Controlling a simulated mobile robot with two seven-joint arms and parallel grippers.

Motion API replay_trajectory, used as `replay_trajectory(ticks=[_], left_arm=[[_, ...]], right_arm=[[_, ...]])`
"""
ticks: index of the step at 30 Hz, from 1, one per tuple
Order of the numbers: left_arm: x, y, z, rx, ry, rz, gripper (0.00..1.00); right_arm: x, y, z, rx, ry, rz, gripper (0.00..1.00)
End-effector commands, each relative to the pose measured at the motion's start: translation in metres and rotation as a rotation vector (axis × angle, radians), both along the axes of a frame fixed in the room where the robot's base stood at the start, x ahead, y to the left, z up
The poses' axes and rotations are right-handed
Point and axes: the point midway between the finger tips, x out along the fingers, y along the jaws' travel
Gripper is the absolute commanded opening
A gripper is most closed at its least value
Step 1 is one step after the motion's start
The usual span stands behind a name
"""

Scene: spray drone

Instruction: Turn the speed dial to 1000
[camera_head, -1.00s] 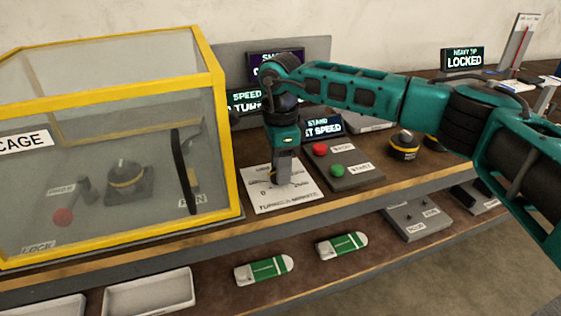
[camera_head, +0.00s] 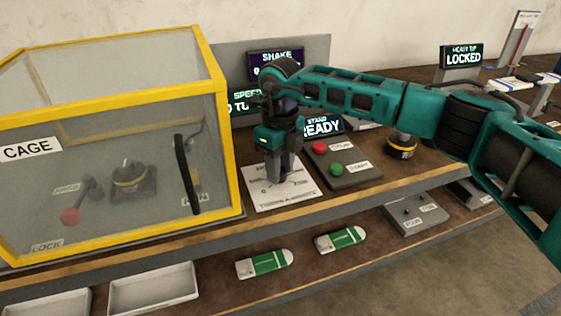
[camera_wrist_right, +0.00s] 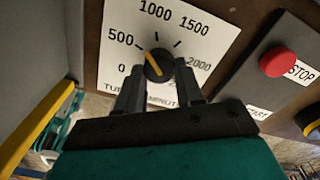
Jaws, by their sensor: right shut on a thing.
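The speed dial is a black round knob (camera_wrist_right: 158,65) with a yellow pointer line, on a white card (camera_wrist_right: 190,60) marked 0, 500, 1000, 1500 and 2000. In the right wrist view the pointer leans up and left, roughly toward the 500 tick. My right gripper (camera_wrist_right: 158,82) is shut on the knob, with a finger at each side. In the head view my right gripper (camera_head: 281,182) points down over the card and mostly hides the knob. The speed display (camera_head: 245,102) is partly covered by my arm; "0 TURNS" seems to show. My left gripper is not in view.
A red STOP button (camera_head: 319,147) and green START button (camera_head: 337,169) sit on a grey box right of the card. A yellow-framed clear cage (camera_head: 222,150) stands close on the left. The stand display (camera_head: 323,126) reads READY.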

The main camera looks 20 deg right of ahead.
Motion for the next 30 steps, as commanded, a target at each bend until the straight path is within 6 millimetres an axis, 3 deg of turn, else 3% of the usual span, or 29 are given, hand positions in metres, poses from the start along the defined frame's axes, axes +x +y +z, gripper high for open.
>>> replay_trajectory(ticks=[15,30], left_arm=[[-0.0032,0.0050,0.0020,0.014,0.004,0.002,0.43],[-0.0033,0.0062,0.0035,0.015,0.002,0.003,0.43]], right_arm=[[0.0002,0.0014,0.0016,0.000,-0.002,-0.347,0.06],[0.0005,0.0015,0.0014,0.001,-0.004,-0.415,0.06]])
